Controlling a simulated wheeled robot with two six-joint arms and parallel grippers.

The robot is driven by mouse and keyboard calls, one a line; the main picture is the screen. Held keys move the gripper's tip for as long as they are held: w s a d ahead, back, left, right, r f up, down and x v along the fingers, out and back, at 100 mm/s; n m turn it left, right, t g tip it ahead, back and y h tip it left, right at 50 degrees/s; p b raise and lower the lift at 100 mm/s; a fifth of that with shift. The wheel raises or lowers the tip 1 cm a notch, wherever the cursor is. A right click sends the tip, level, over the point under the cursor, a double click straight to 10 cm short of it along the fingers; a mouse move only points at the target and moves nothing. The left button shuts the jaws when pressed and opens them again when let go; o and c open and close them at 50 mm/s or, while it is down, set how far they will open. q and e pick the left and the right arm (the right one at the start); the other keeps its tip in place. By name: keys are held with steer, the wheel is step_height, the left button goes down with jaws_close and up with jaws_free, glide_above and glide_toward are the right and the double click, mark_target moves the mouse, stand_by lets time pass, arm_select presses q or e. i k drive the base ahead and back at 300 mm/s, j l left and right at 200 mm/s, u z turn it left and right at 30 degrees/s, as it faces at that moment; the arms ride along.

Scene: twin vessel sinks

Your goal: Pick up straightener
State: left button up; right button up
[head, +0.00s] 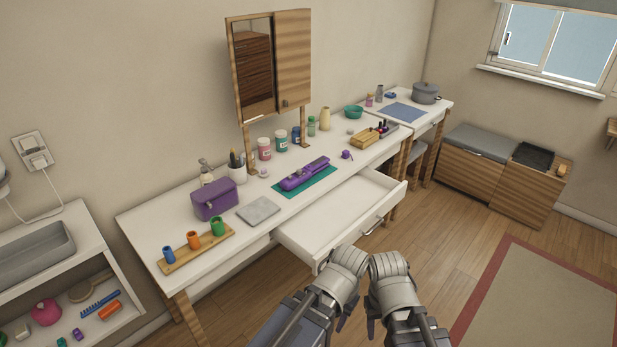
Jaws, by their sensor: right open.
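A purple straightener (303,175) lies on a green mat (318,186) on the white dressing table (285,204). Its long body runs from lower left to upper right, and nothing touches it from above. My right gripper (372,326) is open, low in front of the table's open drawer, well apart from the straightener. My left gripper (341,322) is just left of it, dark and small; its jaw opening cannot be made out. Both arms come in from the bottom edge.
The empty white drawer (335,212) is pulled out between my arms and the straightener. A purple case (214,199) and grey slab (258,211) lie left of the mat. Several jars (264,148) stand behind. Free floor (440,240) lies to the right.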

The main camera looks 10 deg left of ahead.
mark_target(321, 163)
steer(key=i+j+z, duration=0.1)
steer(key=i, duration=0.35)
steer(key=i+j, duration=0.2)
steer(key=i, duration=0.25)
steer(key=i+j+z, duration=0.15)
steer(key=i, duration=0.3)
